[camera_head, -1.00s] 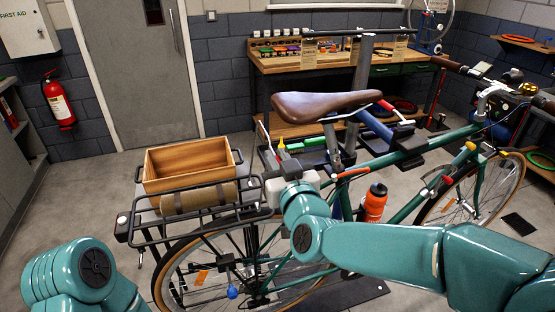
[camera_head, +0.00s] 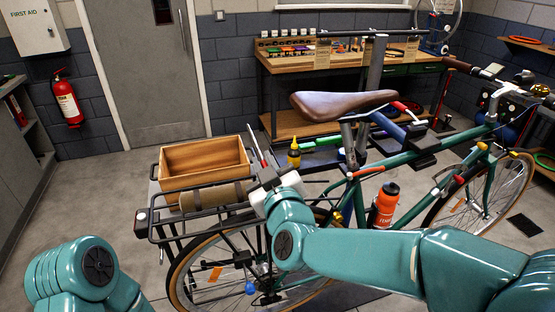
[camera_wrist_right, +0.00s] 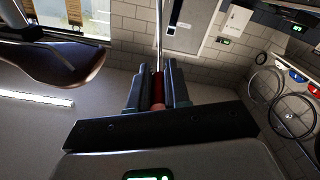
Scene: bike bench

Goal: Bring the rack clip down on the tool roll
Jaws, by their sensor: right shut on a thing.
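The tool roll (camera_head: 212,196) is a brownish-grey cylinder lying across the black rear rack (camera_head: 160,232) of the green bike. My right gripper (camera_head: 262,174) is at the roll's right end in the head view, partly hidden by my own wrist. In the right wrist view, my right gripper (camera_wrist_right: 158,95) is shut on a dark red piece (camera_wrist_right: 158,88) with a thin metal rod (camera_wrist_right: 158,35) rising from it, which appears to be the rack clip. In the head view the rod (camera_head: 254,145) stands up and leans left, above the roll. My left gripper is out of view.
A wooden crate (camera_head: 205,170) stands just behind the roll. The brown saddle (camera_head: 342,104) and a yellow-capped bottle (camera_head: 294,154) are to the right of my right gripper. An orange bottle (camera_head: 384,206) sits on the bike frame. The floor left of the rack is clear.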

